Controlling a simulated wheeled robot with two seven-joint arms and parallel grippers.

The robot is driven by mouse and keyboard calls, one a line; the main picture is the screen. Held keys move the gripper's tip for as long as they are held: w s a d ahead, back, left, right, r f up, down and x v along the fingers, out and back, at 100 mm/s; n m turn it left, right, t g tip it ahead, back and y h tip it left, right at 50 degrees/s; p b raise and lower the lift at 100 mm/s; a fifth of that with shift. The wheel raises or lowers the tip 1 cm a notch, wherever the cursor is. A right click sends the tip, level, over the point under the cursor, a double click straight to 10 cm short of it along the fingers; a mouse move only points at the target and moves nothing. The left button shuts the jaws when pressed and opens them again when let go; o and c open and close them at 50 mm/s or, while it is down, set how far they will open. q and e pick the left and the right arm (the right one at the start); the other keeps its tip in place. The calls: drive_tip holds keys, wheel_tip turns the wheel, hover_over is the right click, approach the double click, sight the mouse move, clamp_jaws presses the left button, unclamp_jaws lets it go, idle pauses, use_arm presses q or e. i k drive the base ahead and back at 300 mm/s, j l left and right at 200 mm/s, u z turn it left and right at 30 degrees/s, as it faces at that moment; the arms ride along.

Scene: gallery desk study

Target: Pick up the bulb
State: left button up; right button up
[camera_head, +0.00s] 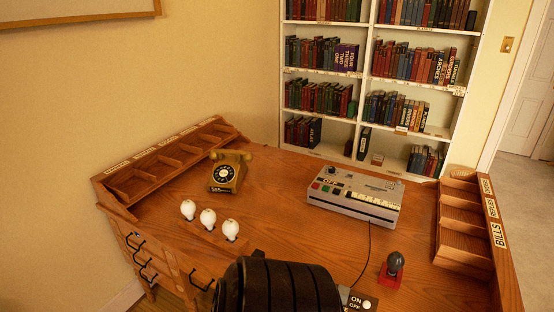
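Three white bulbs stand upright in a row in a wooden block (205,236) on the left part of the desk: a left bulb (188,209), a middle bulb (208,218) and a right bulb (230,230). A dark grey bulb (395,262) stands upright on a red base (389,279) at the front right of the desk. Neither of my grippers can be made out in this view. A black ribbed shape (278,287) covers the desk's front middle; I cannot tell whether it is part of me.
A yellow telephone (228,172) and a grey machine with buttons (350,194) stand on the wooden desk (290,215). An on/off switch (360,302) is at the front. Left organizer (165,163) and right organizer (464,219) edge the desk. The middle is clear.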

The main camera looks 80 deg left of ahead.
sight(230, 227)
drive_tip(key=u, duration=3.1)
